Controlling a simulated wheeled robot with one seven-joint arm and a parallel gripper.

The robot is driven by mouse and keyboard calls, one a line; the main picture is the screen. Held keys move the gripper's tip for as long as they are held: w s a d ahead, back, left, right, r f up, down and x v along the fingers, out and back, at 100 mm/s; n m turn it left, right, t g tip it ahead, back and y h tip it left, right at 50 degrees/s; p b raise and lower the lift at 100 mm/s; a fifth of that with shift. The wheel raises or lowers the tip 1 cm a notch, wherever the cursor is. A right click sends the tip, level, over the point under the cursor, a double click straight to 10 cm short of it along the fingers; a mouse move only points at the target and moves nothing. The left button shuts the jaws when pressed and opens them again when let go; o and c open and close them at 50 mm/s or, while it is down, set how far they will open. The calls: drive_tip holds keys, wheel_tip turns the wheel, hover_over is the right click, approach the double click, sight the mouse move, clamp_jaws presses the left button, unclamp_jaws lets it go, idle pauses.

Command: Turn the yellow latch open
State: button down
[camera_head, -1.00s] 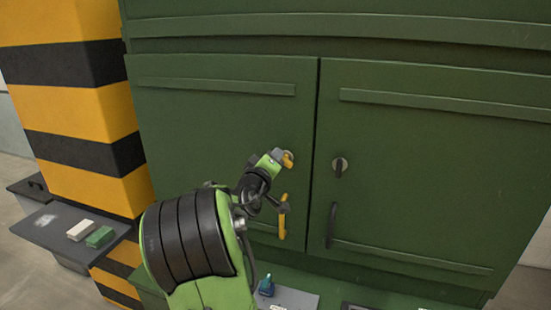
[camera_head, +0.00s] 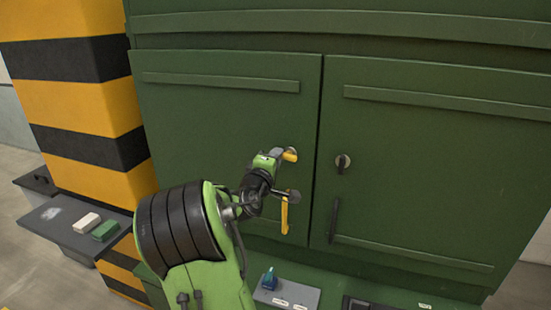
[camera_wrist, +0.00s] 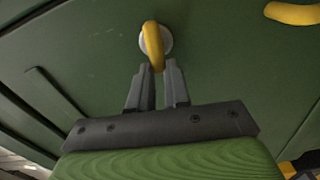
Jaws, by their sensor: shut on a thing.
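The yellow latch (camera_head: 290,155) is on the left door of the green cabinet, near the seam between the doors. In the wrist view the latch (camera_wrist: 153,45) is a yellow lever on a round pale plate, its lower end between my fingertips. My gripper (camera_wrist: 158,72) is shut on the latch's lower end. In the head view my gripper (camera_head: 277,154) reaches the latch from the left, and my arm hides part of the door. The left door (camera_head: 225,115) is closed.
A yellow handle (camera_head: 285,213) is below the latch. The right door has a black latch (camera_head: 342,162) and a dark handle (camera_head: 334,220). A grey shelf (camera_head: 60,232) with a white block and a green block stands left. A striped pillar (camera_head: 85,100) stands beside the cabinet.

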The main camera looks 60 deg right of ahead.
drive_tip(key=c, duration=1.1)
unclamp_jaws()
drive_tip(key=a+b, duration=0.1)
drive_tip(key=a, duration=0.4)
drive_tip(key=s+a+b, duration=0.1)
drive_tip(key=a, duration=0.4)
drive_tip(key=s+a+b, duration=0.1)
drive_tip(key=a, duration=0.4)
drive_tip(key=shift+s+a, duration=0.25)
drive_tip(key=shift+a, duration=0.05)
